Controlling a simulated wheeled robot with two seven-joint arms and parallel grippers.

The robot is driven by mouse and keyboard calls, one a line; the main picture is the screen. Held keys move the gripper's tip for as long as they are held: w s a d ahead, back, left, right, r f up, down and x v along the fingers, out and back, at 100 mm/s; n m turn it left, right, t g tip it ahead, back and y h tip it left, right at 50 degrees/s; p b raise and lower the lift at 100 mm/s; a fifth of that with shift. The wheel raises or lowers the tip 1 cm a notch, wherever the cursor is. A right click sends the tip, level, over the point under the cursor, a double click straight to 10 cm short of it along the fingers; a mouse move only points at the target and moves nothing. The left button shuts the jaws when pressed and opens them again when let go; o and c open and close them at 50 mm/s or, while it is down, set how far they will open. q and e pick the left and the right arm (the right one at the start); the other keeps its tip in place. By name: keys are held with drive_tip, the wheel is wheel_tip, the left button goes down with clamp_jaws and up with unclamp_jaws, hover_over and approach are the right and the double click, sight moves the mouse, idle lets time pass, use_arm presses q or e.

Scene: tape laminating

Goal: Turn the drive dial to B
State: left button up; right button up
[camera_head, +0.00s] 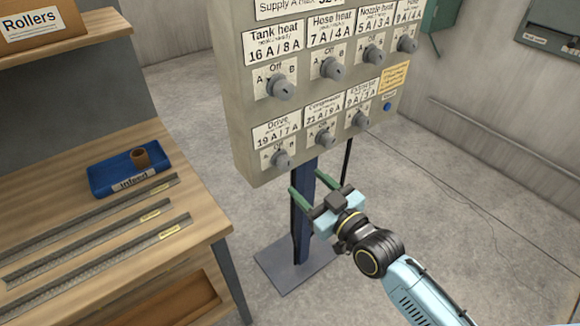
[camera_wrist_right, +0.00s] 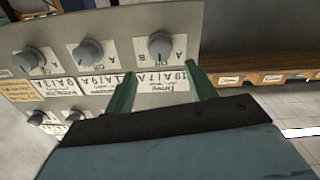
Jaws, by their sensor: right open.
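The drive dial (camera_head: 281,158) is a grey knob at the lower left of the grey panel (camera_head: 243,110), under the label "Drive 19 A / 7 A" (camera_head: 277,132). A, Off and B are marked around it; I cannot tell its pointer's setting. My right gripper (camera_head: 305,181) is open and empty, with green fingers, just below and in front of the dial. In the right wrist view the panel appears upside down. The drive dial (camera_wrist_right: 160,45) shows there beyond the gap between the spread fingers (camera_wrist_right: 162,84), apart from them. My left gripper is not in view.
Neighbouring dials, compressor (camera_head: 323,139) and extractor (camera_head: 360,119), sit close to the right. A row of dials, including tank heat (camera_head: 281,88), is above. A wooden bench (camera_head: 60,210) with a blue tray (camera_head: 98,180) and metal strips stands left. A blue post (camera_head: 303,200) supports the panel.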

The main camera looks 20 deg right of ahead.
sight(288, 166)
drive_tip(key=x, duration=0.7)
drive_tip(key=shift+w+a, duration=0.1)
drive_tip(key=shift+w, duration=0.2)
drive_tip(key=shift+c, duration=0.2)
drive_tip(key=c, duration=1)
